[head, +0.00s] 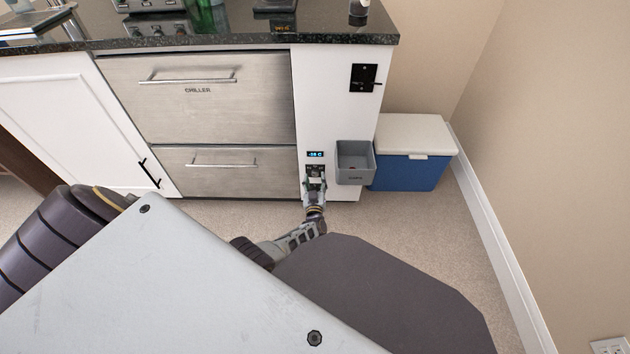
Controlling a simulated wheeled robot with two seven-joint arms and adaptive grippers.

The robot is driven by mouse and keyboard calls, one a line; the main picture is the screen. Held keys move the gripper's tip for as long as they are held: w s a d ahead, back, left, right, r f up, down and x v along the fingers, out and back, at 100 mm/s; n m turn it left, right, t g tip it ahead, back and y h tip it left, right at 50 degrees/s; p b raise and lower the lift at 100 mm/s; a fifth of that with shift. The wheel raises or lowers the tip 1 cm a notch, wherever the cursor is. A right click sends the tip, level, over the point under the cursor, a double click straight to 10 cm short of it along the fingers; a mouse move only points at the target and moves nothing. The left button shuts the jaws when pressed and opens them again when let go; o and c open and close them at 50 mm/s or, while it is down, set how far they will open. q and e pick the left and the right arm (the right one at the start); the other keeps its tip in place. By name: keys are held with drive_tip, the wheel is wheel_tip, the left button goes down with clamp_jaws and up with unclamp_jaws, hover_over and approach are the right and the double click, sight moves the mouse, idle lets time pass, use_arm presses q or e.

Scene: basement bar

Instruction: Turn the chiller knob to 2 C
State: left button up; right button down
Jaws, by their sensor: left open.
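The steel chiller drawers (195,97) are shut under the dark counter. A small lit display (315,154) sits low on the white panel to their right. Its digits are tiny; they look like a minus value in C, but I cannot read them surely. My left gripper (316,172) is just below the display, close to the panel, with its fingers open. The gripper hides the spot below the display, so I cannot make out the knob or whether the fingers touch it. My right gripper is not in view.
A grey open bin (355,176) is fixed to the panel just right of my left gripper. A black switch plate (365,78) is above it. A blue cooler with a white lid (411,152) stands on the floor to the right. Bottles and appliances stand on the counter (345,39).

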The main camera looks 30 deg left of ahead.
use_arm(q)
drive_tip(key=shift+b+x, duration=0.35)
drive_tip(key=shift+x, duration=0.55)
drive_tip(key=shift+c, duration=0.2)
drive_tip(key=c, duration=1)
